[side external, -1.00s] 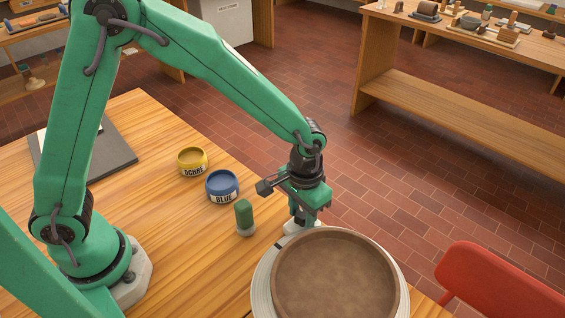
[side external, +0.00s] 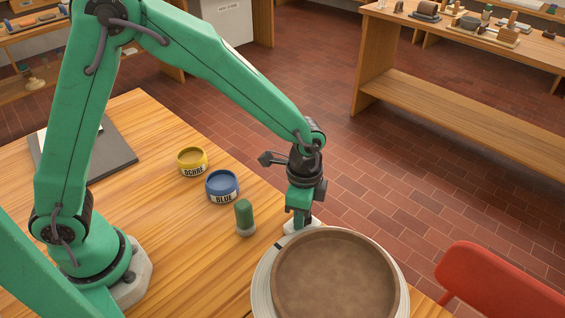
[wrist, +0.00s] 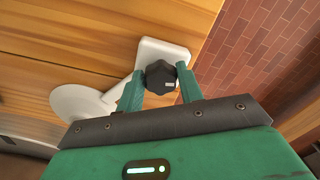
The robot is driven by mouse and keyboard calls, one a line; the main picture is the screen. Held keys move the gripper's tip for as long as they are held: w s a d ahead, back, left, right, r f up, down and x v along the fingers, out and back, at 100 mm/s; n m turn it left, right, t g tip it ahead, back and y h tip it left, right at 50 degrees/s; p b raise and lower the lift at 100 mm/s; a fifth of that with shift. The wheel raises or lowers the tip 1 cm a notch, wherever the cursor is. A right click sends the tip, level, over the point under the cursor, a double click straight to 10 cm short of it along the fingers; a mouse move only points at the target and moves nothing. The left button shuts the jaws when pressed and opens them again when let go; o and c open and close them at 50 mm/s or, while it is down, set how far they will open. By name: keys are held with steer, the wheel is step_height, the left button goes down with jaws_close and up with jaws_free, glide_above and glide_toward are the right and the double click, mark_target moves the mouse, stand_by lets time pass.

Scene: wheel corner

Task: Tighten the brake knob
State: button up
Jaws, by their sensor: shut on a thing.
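The brake knob (wrist: 161,76) is black and lobed, with a small pale mark on it. It sits on a white bracket (wrist: 158,48) with a rounded end in the wrist view. My gripper (wrist: 160,78) points down with one green finger on each side of the knob, shut on it. In the side view my gripper (side external: 301,219) is low behind the wheel, and it hides the knob; only a bit of the white bracket shows beside it. The pale round wheel (side external: 262,292) carries a brown, rimmed round piece (side external: 335,270), right in front of my gripper.
A green-topped cylinder (side external: 244,216) stands left of my gripper. The blue pot (side external: 222,187) and the ochre pot (side external: 192,162) stand farther back on the wooden table (side external: 185,245). A dark board (side external: 105,155) lies at the back left. A red chair (side external: 490,285) is at the right.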

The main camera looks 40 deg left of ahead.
steer(key=shift+w+r+m, duration=0.1)
steer(key=shift+m, duration=1.6)
steer(key=o, duration=1)
steer(key=shift+r, duration=3.9)
